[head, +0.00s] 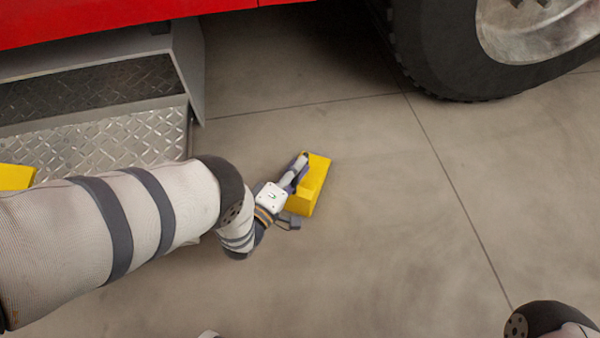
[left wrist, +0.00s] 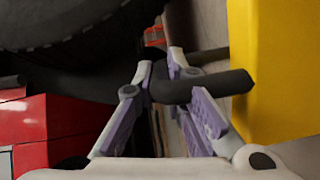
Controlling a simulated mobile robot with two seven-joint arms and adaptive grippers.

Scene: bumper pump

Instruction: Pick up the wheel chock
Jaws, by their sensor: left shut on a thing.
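The yellow wheel chock (head: 317,183) shows in the head view right of the metal step, apart from the big tyre. In the left wrist view the chock (left wrist: 277,75) fills the right side, with a dark bar-like handle (left wrist: 205,87) coming off it. My left gripper (head: 295,173) is at the chock's left side. In the left wrist view its purple-lined fingers (left wrist: 160,75) are shut on the handle. The fingers partly hide the chock in the head view. I cannot tell whether the chock touches the floor. My right gripper is out of view.
A red vehicle (head: 100,18) stands along the top left, with a diamond-plate step (head: 110,140) below it. A large black tyre (head: 440,65) is at the top right. Another yellow object (head: 15,177) shows at the left edge. The concrete floor (head: 400,240) is clear.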

